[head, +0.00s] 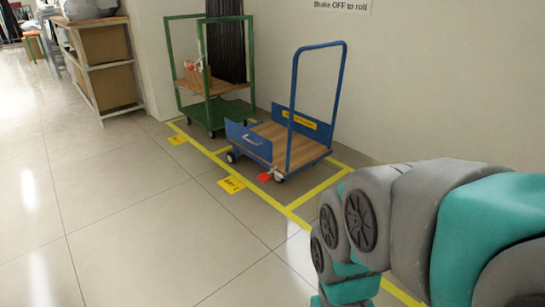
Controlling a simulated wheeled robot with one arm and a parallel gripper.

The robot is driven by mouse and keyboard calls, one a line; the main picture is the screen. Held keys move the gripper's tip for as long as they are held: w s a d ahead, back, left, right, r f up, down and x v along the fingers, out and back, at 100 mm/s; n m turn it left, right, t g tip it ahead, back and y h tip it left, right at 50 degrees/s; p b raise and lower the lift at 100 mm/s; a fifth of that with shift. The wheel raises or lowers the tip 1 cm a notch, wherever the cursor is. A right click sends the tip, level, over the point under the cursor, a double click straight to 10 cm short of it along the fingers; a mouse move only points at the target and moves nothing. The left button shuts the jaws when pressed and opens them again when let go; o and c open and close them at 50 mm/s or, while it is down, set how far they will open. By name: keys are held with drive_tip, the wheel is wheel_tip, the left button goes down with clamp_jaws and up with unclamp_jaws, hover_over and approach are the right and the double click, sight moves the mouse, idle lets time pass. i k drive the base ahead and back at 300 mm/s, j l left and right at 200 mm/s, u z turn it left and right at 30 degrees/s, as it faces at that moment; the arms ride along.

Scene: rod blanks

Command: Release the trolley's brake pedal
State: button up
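The blue trolley (291,138) with a wooden deck and a tall push handle stands in a yellow-marked bay by the wall. A red pedal (264,177) shows low at its near side, close to a caster. I cannot tell from here whether the pedal is pressed down or up. My arm reaches in from the right and bends down at the bottom of the head view, on the near side of the trolley and apart from it. My gripper is outside the view.
A green trolley (212,113) with dark rods stands behind, left of the blue one. Yellow floor labels (231,184) lie along the yellow line. Wooden shelving (103,65) stands at the left back. A wall sign (342,5) reads "Brake OFF to roll". The tiled floor at left is clear.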

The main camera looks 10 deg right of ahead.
sight(264, 177)
drive_tip(key=i+j+z, duration=0.1)
drive_tip(key=i+j, duration=0.55)
drive_tip(key=i, duration=0.3)
drive_tip(key=i+j+z, duration=0.15)
drive_tip(key=i+j, duration=0.6)
drive_tip(key=i, duration=0.15)
